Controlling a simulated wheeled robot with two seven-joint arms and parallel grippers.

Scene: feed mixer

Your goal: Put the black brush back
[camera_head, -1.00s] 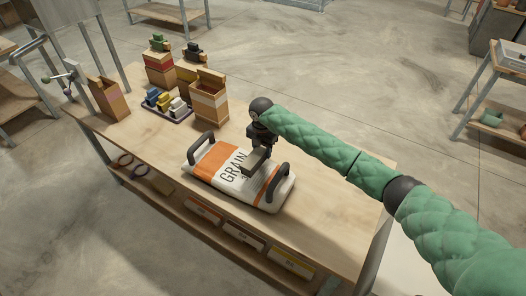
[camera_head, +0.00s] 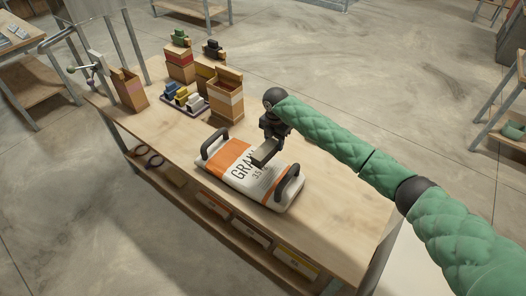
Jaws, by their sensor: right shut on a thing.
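My right gripper (camera_head: 269,143) hangs above the grain bag, shut on a small block-shaped thing (camera_head: 265,152) with a grey-tan face. Dark parts above this face merge with the black gripper, so I cannot tell whether it is the black brush. A small black object (camera_head: 213,47) sits at the back of the table by the cardboard boxes; it is too small to identify surely. A dark tray (camera_head: 199,111) beside the boxes holds blue, yellow and white pieces. My left gripper is not in view.
The grain bag (camera_head: 236,160) with two dark handles lies on the wooden table (camera_head: 330,190). Open boxes (camera_head: 227,106) and (camera_head: 130,90), and a red-banded box (camera_head: 180,66) topped by a green object (camera_head: 180,38), stand behind it. The table's right part is clear.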

